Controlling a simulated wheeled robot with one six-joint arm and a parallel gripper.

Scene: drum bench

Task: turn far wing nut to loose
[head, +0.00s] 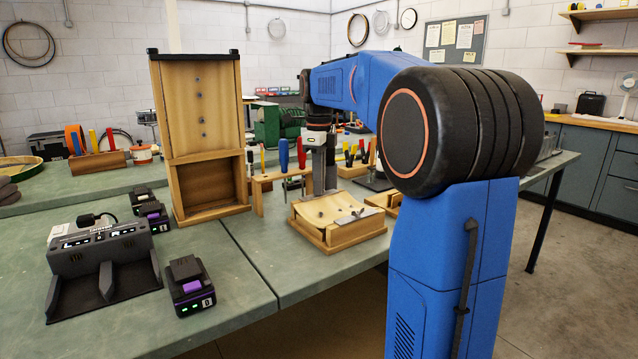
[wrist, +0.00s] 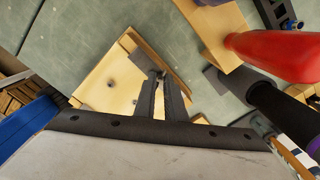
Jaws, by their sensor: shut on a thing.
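A low wooden jig (head: 345,233) with a pale, slightly dished top stands on the bench; it also fills the middle left of the wrist view (wrist: 105,78). A grey metal clamp piece (head: 357,213) lies along its nearer right edge. My gripper (wrist: 160,77) points down over the jig's far edge and is shut on the far wing nut, which is mostly hidden between the fingertips. A grey clamp plate (wrist: 140,61) shows just beside the fingertips. In the head view the fingers stand behind the pale top. The wing nut's angle cannot be told.
A wooden rack with a blue-handled tool (head: 284,153) stands close left of my gripper. A red handle (wrist: 275,52) is near it in the wrist view. A tall wooden box (head: 203,130), a charger (head: 100,250) and a battery (head: 190,284) stand further left.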

